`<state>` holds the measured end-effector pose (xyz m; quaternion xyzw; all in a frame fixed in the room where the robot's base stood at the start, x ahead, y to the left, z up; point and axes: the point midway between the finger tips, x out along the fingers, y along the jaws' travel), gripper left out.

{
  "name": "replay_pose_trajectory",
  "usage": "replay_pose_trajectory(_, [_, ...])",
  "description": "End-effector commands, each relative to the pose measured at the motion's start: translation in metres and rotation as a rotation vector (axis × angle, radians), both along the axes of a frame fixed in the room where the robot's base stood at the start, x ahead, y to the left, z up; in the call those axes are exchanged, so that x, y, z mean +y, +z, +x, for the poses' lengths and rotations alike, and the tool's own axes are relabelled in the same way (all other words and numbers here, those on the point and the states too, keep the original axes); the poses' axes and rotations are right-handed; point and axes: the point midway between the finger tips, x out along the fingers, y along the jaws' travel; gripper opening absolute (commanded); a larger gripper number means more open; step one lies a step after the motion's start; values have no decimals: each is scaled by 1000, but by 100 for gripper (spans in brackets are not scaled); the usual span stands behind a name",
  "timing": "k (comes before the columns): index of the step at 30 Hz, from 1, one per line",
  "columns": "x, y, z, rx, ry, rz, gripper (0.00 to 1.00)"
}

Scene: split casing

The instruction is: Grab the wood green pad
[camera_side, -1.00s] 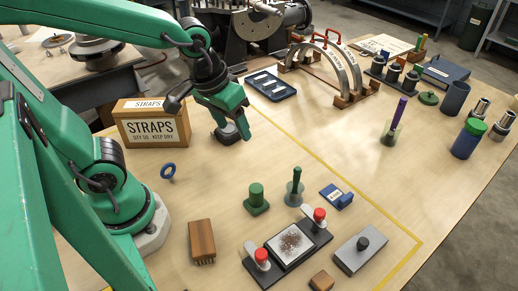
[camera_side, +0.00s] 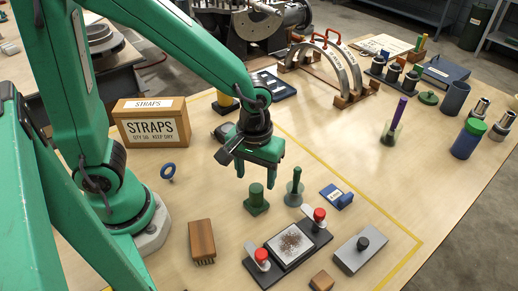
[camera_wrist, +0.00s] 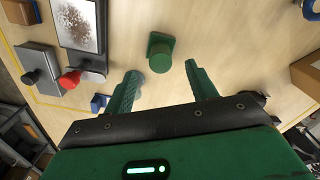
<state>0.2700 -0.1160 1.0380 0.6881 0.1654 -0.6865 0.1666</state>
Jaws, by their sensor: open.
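The green pad (camera_side: 256,202) is a square green base with an upright round green knob, standing on the wooden table. It also shows in the wrist view (camera_wrist: 160,54), just beyond the fingertips and roughly between them. My gripper (camera_side: 256,175) is above the pad with its fingers pointing down. Its two green fingers are apart and empty, and they also show in the wrist view (camera_wrist: 165,76). The fingers do not appear to touch the pad.
A black fixture with red knobs (camera_side: 262,271), a brown brush (camera_side: 201,240) and a blue ring (camera_side: 168,171) are nearby. The STRAPS box (camera_side: 153,127) stands at left. Table left of the pad is clear.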

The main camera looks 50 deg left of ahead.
Motion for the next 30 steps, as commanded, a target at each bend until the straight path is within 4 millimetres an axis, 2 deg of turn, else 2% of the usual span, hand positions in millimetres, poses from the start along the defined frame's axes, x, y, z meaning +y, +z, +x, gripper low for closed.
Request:
replay_pose_trajectory(9, [1, -22, 0, 3, 0, 2, 57])
replay_pose_trajectory(20, [1, -28, 0, 1, -1, 0, 57])
replay_pose_trajectory(30, [2, -57, 2, 4, 0, 2, 57])
